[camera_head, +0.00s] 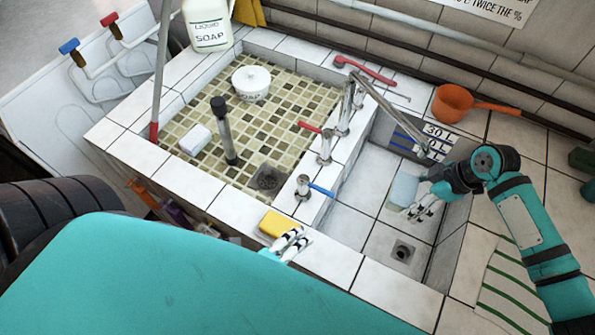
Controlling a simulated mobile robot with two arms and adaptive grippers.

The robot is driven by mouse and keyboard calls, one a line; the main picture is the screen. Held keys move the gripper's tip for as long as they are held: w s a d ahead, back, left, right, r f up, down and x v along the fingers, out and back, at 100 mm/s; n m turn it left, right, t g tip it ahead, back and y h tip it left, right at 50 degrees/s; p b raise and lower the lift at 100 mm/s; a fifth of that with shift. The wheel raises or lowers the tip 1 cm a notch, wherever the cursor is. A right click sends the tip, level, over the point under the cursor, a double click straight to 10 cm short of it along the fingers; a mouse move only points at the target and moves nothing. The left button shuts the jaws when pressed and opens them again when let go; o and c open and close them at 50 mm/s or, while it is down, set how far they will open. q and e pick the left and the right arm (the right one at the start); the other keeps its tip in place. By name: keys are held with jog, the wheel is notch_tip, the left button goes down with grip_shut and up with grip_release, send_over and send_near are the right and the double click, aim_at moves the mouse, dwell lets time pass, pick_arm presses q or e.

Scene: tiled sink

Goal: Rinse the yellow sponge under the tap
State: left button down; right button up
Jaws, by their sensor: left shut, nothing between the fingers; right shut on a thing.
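The yellow sponge (277,224) lies on the white tiled front ledge of the sink. My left gripper (291,244) is shut and empty just in front and to the right of the sponge; whether it touches the sponge is unclear. My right gripper (420,207) is down in the right basin, shut on a pale blue block (403,188) that looks like another sponge. The metal tap (352,92) has its spout reaching over the right basin near this gripper. The red handle (312,128) and the blue handle (319,189) stand on the divider. No water is visible.
A soap jug (208,24) stands behind. An orange pan (455,103) and a striped cloth (511,286) lie at right. The right basin floor has a drain (403,250).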

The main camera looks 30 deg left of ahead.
jog(key=shift+s+a+r+p, duration=0.1)
jog(key=shift+s+a+p, duration=0.6)
jog(key=shift+a, duration=0.4)
jog(key=shift+s+a+p, duration=0.5)
jog(key=shift+s+a, duration=0.3)
jog(key=shift+a, duration=0.3)
jog(key=shift+s+a+p, duration=0.5)
jog(key=shift+s+a, duration=0.3)
jog(key=shift+a, duration=0.3)
jog(key=s+a+r+p, duration=0.3)
jog(key=a+p, duration=0.1)
jog(key=p, duration=0.1)
jog(key=shift+r, duration=0.4)
dwell(0.4)
